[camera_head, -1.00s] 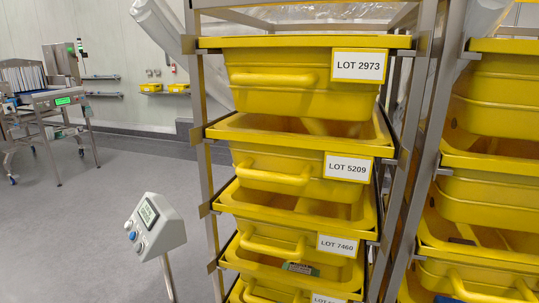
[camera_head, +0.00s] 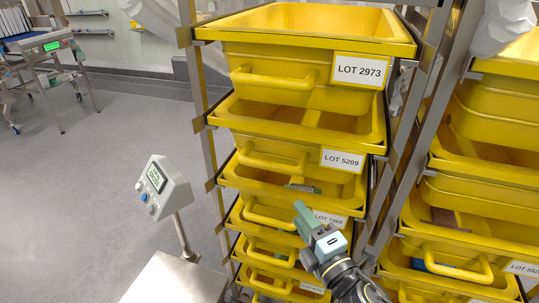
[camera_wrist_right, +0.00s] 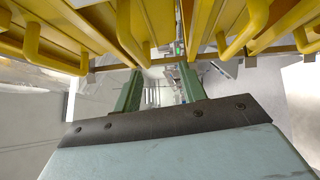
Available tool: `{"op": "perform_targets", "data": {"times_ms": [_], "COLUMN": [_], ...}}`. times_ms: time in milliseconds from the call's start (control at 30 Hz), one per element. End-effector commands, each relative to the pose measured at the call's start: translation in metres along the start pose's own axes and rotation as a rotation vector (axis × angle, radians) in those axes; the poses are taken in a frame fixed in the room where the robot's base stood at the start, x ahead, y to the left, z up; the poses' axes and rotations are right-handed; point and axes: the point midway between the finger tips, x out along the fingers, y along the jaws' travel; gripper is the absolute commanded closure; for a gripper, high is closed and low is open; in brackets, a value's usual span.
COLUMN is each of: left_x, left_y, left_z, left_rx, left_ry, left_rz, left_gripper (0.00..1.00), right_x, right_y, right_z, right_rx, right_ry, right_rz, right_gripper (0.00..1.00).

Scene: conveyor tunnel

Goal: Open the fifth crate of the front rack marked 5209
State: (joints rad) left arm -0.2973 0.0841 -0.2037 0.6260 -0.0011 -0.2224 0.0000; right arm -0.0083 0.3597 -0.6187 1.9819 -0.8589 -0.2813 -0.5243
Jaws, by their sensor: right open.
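The yellow crate marked LOT 5209 (camera_head: 265,155) is the second from the top in the front rack (camera_head: 209,170). Its white label (camera_head: 343,160) hangs at the right of its front, and its bar handle (camera_head: 272,162) is at the left. It sits pushed in, in line with its neighbours. My right gripper (camera_head: 303,212) is in front of the rack, below this crate and overlapping the LOT 7460 label. Its jaws (camera_wrist_right: 160,88) are open and empty in the right wrist view, below yellow crate handles; which crates these are, I cannot tell. My left gripper is not in view.
The crate LOT 2973 (camera_head: 275,75) is directly above, and several more crates are below. A second rack of yellow crates (camera_head: 490,165) stands close on the right. A control box on a post (camera_head: 163,188) stands to the left.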

Motion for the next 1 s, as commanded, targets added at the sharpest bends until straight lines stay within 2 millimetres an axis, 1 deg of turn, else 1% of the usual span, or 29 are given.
{"op": "perform_targets", "data": {"times_ms": [33, 100, 167, 267, 367, 600, 700, 833, 1000], "left_x": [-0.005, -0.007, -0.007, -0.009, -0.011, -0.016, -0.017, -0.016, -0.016], "left_y": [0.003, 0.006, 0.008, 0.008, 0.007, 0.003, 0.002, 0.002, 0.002], "left_z": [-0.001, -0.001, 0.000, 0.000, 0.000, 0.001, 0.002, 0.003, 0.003], "left_rx": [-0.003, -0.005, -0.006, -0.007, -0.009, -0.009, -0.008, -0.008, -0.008], "left_ry": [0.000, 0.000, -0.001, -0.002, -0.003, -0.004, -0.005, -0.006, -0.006], "left_rz": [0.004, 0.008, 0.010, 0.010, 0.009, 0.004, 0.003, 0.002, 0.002], "left_gripper": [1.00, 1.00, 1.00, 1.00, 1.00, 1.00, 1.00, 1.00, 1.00], "right_x": [0.000, 0.000, 0.002, 0.012, 0.029, 0.081, 0.100, 0.118, 0.130], "right_y": [0.021, 0.035, 0.041, 0.042, 0.044, 0.048, 0.048, 0.048, 0.049], "right_z": [-0.004, -0.008, -0.010, -0.010, -0.010, -0.012, -0.012, -0.013, -0.013], "right_rx": [-0.025, -0.050, -0.059, -0.062, -0.061, -0.059, -0.059, -0.058, -0.057], "right_ry": [0.012, 0.020, 0.023, 0.024, 0.023, 0.024, 0.023, 0.022, 0.023], "right_rz": [0.034, 0.063, 0.074, 0.078, 0.078, 0.077, 0.076, 0.074, 0.074], "right_gripper": [0.59, 0.59, 0.59, 0.59, 0.59, 0.59, 0.59, 0.59, 0.59]}}
